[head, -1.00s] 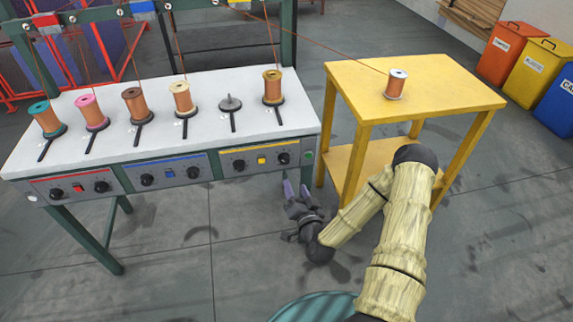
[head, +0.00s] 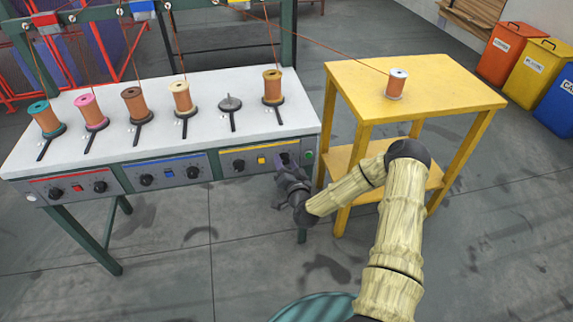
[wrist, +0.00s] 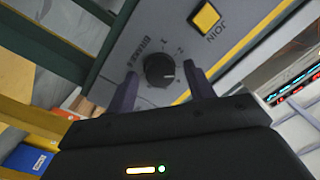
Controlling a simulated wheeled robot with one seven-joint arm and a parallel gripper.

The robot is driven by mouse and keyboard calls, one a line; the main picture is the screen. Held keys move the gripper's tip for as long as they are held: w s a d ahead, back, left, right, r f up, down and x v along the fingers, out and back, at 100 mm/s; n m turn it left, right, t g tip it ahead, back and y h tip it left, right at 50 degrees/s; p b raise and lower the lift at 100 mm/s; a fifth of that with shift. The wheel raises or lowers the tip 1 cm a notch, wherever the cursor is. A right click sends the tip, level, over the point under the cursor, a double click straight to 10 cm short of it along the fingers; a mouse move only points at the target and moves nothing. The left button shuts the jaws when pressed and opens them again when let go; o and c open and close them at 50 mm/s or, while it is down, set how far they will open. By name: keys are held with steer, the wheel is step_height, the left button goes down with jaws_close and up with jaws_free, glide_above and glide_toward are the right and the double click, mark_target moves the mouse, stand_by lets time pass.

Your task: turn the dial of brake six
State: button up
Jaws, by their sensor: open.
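The dial of brake six (wrist: 160,68) is a round black knob on the grey control panel. In the wrist view it shows between my two fingers, with a small light mark on its face and lettering beside it that looks like "BRAKE" and a blurred figure. My gripper (wrist: 161,76) is open, one finger on each side of the dial. I cannot tell whether the fingers touch it.
A yellow JOIN button (wrist: 206,17) sits beside the dial. Another black dial (head: 239,165) is further left on the panel. The white bench (head: 200,122) carries several spools. A yellow table (head: 440,85) with one spool stands close on the right.

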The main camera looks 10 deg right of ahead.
steer(key=c, duration=1)
steer(key=shift+o, duration=0.2)
steer(key=shift+n, duration=0.3)
steer(key=shift+a+n+p, duration=0.1)
steer(key=shift+n+p, duration=0.35)
steer(key=shift+n, duration=0.75)
steer(key=n, duration=0.8)
steer(key=shift+a+n+g+b, duration=0.1)
steer(key=shift+n+g+b, duration=0.2)
steer(key=shift+b, duration=0.1)
steer(key=shift+n+h+b, duration=0.3)
steer(key=shift+n+b, duration=0.25)
steer(key=shift+n, duration=1.35)
